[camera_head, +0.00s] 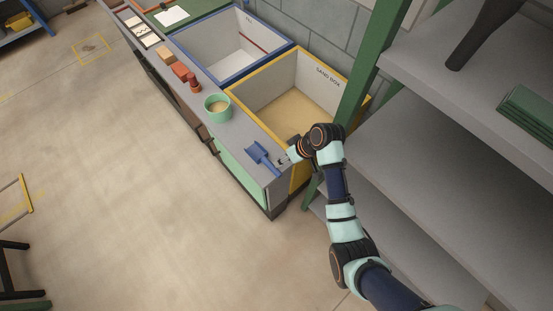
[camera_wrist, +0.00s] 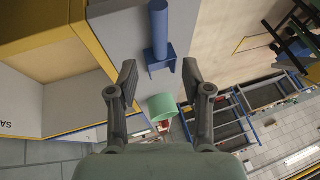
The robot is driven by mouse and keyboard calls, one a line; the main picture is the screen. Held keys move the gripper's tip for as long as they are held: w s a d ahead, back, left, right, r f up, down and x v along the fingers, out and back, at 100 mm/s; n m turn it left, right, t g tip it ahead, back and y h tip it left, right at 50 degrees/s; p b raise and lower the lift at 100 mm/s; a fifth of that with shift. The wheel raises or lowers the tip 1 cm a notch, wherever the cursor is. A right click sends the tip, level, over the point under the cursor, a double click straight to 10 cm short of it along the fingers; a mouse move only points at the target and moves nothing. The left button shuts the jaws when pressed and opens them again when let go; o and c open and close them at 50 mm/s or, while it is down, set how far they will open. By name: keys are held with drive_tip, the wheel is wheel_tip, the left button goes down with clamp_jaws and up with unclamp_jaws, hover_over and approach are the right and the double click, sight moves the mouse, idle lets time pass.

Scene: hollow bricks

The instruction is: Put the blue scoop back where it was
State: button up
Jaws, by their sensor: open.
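The blue scoop (camera_head: 257,152) lies on the grey counter top near its front end, just left of my gripper in the head view. It also shows at the top of the wrist view (camera_wrist: 159,28), beyond the fingertips, with its handle pointing up in the picture. My gripper (camera_head: 283,160) is open and empty beside the scoop; its two spread fingers (camera_wrist: 160,76) show in the wrist view with nothing held between them. Whether a finger touches the scoop I cannot tell. The yellow-rimmed sand box (camera_head: 262,66) stands beside the counter with sand on its floor.
A blue-rimmed box (camera_head: 206,41) adjoins the sand box. A green post (camera_head: 362,75) and grey shelves (camera_head: 410,150) stand close on the right. Open floor lies left.

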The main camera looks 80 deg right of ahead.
drive_tip(key=v, duration=0.3)
drive_tip(key=shift+r, duration=0.1)
drive_tip(key=w+a+r+n+t+h, duration=0.1)
drive_tip(key=w+a+r+n, duration=0.1)
drive_tip(key=w+a+r, duration=0.5)
drive_tip(key=w+a+r+n+t, duration=0.15)
drive_tip(key=w+a+r, duration=0.25)
drive_tip(key=w+a, duration=0.6)
drive_tip(key=a+r+n+t, duration=0.1)
drive_tip(key=a+r, duration=0.3)
drive_tip(key=a, duration=0.3)
drive_tip(key=w+a+r+n+t+y, duration=0.1)
drive_tip(key=a+r+t, duration=0.1)
drive_tip(key=a+r, duration=0.3)
drive_tip(key=a+r+n+t, duration=0.1)
drive_tip(key=a+r, duration=0.3)
drive_tip(key=a, duration=0.6)
drive_tip(key=shift+w+a+r+n, duration=0.25)
drive_tip(key=shift+w+a+n, duration=0.15)
drive_tip(key=shift+n, duration=0.15)
drive_tip(key=shift+t, duration=0.25)
